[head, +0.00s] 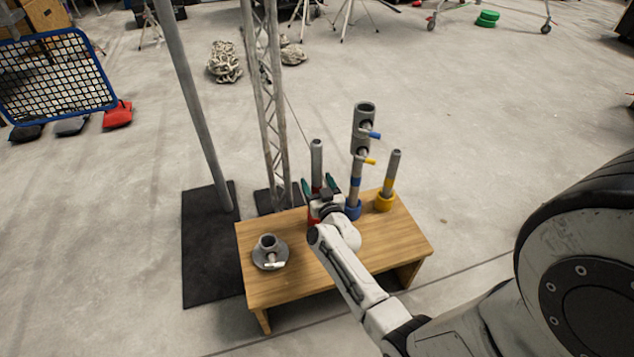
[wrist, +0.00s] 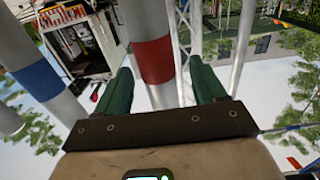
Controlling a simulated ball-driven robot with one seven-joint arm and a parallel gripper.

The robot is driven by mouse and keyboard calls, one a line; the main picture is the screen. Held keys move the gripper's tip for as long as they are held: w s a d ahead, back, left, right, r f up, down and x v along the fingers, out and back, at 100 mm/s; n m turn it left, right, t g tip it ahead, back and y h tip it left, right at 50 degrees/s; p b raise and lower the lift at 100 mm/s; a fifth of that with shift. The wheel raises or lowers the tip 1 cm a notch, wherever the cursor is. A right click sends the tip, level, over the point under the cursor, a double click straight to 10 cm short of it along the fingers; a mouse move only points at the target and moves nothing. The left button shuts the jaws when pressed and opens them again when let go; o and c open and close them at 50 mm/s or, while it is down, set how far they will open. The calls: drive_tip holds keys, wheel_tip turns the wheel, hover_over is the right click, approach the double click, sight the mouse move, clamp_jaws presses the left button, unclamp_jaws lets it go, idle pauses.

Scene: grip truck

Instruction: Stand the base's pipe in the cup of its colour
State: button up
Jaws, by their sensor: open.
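My gripper (head: 319,184) is open, with its green fingers either side of a grey pipe with a red band (head: 317,155). In the wrist view the red band (wrist: 153,62) shows between the fingers (wrist: 166,90). Red (head: 312,220) shows below my gripper, probably the red cup, mostly hidden by it. A pipe with a blue band (head: 355,185) stands in a blue cup (head: 353,212). A pipe with a yellow band (head: 391,170) stands in a yellow cup (head: 384,203). The grey round base (head: 262,262) sits at the table's left with an empty-looking socket and a pale handle.
The wooden table (head: 290,288) has bare wood between the base and my arm. A grey coupler with blue and yellow handles (head: 361,118) tops the blue-banded pipe. A tall pole (head: 190,100) and a lattice mast (head: 270,120) rise behind the table.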

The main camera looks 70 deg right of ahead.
drive_tip(key=p+v, duration=0.2)
drive_tip(key=v, duration=0.8)
drive_tip(key=shift+p, duration=0.4)
drive_tip(key=shift+s, duration=0.15)
drive_tip(key=w+a+n+g+y, duration=0.1)
drive_tip(key=w+a+n+y, duration=0.25)
drive_tip(key=a+y, duration=0.45)
drive_tip(key=w+a+n+y, duration=0.3)
drive_tip(key=a+n+y, duration=0.2)
drive_tip(key=a, duration=0.7)
drive_tip(key=s+a+r+n+g, duration=0.1)
drive_tip(key=s+a+r+g, duration=0.3)
drive_tip(key=s, duration=0.4)
drive_tip(key=s+a+r+g, duration=0.1)
drive_tip(key=s+a+g, duration=0.3)
drive_tip(key=s, duration=0.5)
wheel_tip(320, 180, up, 17)
drive_tip(key=g+p, duration=0.1)
drive_tip(key=p, duration=1.5)
drive_tip(key=shift+d+g+y+p, duration=0.3)
drive_tip(key=shift+d, duration=0.15)
drive_tip(key=shift+w, duration=0.1)
